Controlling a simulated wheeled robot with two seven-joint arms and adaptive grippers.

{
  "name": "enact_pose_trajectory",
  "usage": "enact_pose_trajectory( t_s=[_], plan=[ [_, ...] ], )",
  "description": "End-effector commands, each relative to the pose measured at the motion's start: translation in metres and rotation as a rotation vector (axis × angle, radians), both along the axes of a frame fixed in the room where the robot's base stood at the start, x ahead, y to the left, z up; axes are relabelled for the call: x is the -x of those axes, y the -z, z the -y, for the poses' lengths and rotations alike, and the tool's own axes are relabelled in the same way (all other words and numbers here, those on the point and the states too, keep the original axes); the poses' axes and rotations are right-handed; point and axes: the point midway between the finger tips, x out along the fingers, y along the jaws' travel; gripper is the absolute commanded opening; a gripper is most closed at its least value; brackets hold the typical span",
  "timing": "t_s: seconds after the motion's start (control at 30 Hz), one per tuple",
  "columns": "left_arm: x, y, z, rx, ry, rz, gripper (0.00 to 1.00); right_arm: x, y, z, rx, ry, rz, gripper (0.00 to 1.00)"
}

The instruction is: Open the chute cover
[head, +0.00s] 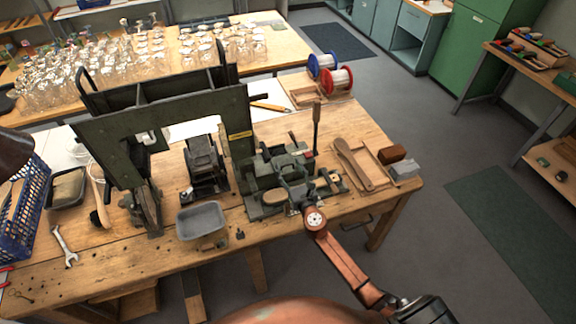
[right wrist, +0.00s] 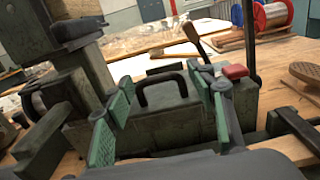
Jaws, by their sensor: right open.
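A dark green box-like part with a black arched handle, which looks like the chute cover (right wrist: 162,122), is in the middle of the right wrist view. It looks shut; its hinge cannot be made out. It belongs to the green bench machine (head: 262,198) in the head view. My right gripper (head: 296,186) is open over the front of this machine. In the right wrist view its green-padded fingers (right wrist: 166,95) stand apart, one to each side of the handle. The handle lies between or beyond them; I see no contact. My left gripper is not in view.
A tall green frame (head: 165,112) stands left of the machine. A grey tray (head: 201,221) sits at the bench front. An upright wooden-handled lever (head: 316,128) rises behind the gripper. A wooden brush-shaped piece (head: 352,163) and blocks lie right. The floor at right is clear.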

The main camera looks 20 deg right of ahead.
Motion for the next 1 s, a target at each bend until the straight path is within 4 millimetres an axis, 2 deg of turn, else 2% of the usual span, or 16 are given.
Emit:
enact_pose_trajectory(
  t_s=[0.3, 0.5, 0.7, 1.0],
  plan=[
    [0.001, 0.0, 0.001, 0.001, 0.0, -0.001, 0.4, 0.066, 0.001, -0.004, 0.001, 0.002, -0.003, 0.51],
    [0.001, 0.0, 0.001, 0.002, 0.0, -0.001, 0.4, 0.096, 0.0, -0.006, 0.002, 0.003, 0.0, 0.51],
    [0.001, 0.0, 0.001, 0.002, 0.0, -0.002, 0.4, 0.107, -0.001, -0.007, 0.001, 0.003, 0.001, 0.51],
    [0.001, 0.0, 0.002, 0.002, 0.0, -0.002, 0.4, 0.107, 0.0, -0.007, 0.001, 0.003, 0.0, 0.51]
  ],
)
